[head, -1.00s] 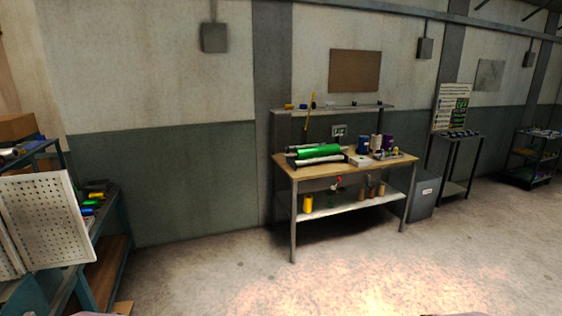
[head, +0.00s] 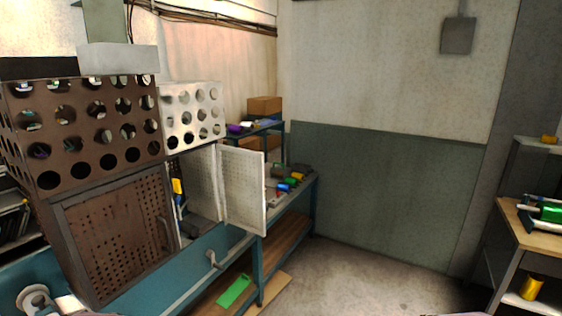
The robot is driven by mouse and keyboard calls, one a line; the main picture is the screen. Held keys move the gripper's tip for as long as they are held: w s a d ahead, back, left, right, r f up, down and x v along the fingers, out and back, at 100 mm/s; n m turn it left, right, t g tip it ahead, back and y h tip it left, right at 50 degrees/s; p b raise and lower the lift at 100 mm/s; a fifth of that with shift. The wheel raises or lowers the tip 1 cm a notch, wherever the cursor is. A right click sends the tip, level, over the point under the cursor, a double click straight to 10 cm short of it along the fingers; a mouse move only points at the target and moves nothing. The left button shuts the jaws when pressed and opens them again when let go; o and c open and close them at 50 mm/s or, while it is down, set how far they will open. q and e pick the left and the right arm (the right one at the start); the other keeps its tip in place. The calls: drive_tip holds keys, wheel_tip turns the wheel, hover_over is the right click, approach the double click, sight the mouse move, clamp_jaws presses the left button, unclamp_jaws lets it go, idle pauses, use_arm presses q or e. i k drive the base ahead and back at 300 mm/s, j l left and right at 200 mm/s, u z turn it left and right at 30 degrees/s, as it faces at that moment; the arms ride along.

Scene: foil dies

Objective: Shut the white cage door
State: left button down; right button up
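The white cage door (head: 244,190) is a perforated white panel at the left of the head view. It stands swung open, out from the white cage on the blue bench. The white cage's upper part (head: 192,116) has rows of round holes. Its opening shows a perforated inner wall (head: 200,172) and a yellow and dark item (head: 178,192) inside. Neither of my grippers is in view.
A brown cage (head: 85,130) with a shut perforated door (head: 120,235) stands left of the white cage. A blue bench (head: 205,262) runs beneath, with several coloured rolls (head: 290,183) beyond the door. A wooden table (head: 528,232) is at right. The floor (head: 375,280) between is clear.

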sight(258, 203)
drive_tip(key=i+l+u, duration=0.15)
drive_tip(key=u, duration=0.25)
drive_tip(key=l+u, duration=0.4)
drive_tip(key=i+l+u, duration=0.15)
drive_tip(key=u, duration=0.3)
drive_tip(key=l+u, duration=0.65)
drive_tip(key=u, duration=0.15)
drive_tip(key=l+u, duration=0.25)
drive_tip(key=l, duration=1.4)
drive_tip(key=l+u, duration=0.2)
drive_tip(key=l, duration=1.5)
drive_tip(key=i+l+u, duration=0.1)
drive_tip(key=i, duration=0.1)
